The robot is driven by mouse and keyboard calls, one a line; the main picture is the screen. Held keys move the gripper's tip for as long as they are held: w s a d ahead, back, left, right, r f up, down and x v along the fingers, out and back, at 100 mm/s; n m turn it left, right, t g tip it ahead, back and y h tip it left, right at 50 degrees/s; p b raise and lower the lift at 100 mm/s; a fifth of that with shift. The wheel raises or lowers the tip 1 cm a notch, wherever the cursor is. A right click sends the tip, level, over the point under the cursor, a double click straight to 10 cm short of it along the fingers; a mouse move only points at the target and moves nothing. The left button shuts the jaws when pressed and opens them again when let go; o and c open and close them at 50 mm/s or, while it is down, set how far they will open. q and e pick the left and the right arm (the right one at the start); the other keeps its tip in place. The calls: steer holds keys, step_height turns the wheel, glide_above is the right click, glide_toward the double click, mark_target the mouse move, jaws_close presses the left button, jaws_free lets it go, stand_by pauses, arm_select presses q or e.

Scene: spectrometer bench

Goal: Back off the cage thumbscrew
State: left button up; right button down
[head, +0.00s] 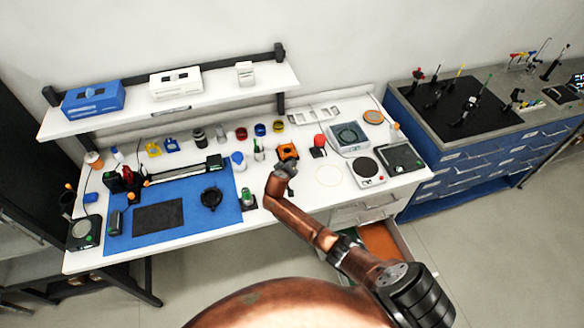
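A dark optical rail (180,174) with black mounts lies along the back of the blue mat (225,211). A red and dark assembly (129,180) stands at its left end. I cannot make out a cage thumbscrew; it is too small or hidden. My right arm reaches up from the lower right, and its gripper (289,181) is over the white bench, right of the mat. An orange and black item (287,151) is just behind it; I cannot tell whether they touch. The fingers are too small to show whether they are open. My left gripper is not in view.
A black disc-shaped part (211,197) and a dark plate (158,217) lie on the mat. Several small jars and bottles line the bench back. Scales (366,170) stand at the right. A shelf (215,100) overhangs the back, and an orange-lined drawer (384,241) is open below.

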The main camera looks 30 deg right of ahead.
steer(key=shift+a+f+n+h+b, duration=0.2)
steer(key=shift+f+n+h+b, duration=0.2)
steer(key=shift+n+h+b, duration=0.55)
steer(key=shift+r+h+b, duration=0.1)
steer(key=shift+h+b, duration=0.45)
steer(key=shift+b, duration=0.5)
steer(key=c, duration=2.2)
jaws_free()
steer(key=shift+c, duration=0.2)
steer(key=v, duration=1.2)
steer(key=shift+r, duration=0.1)
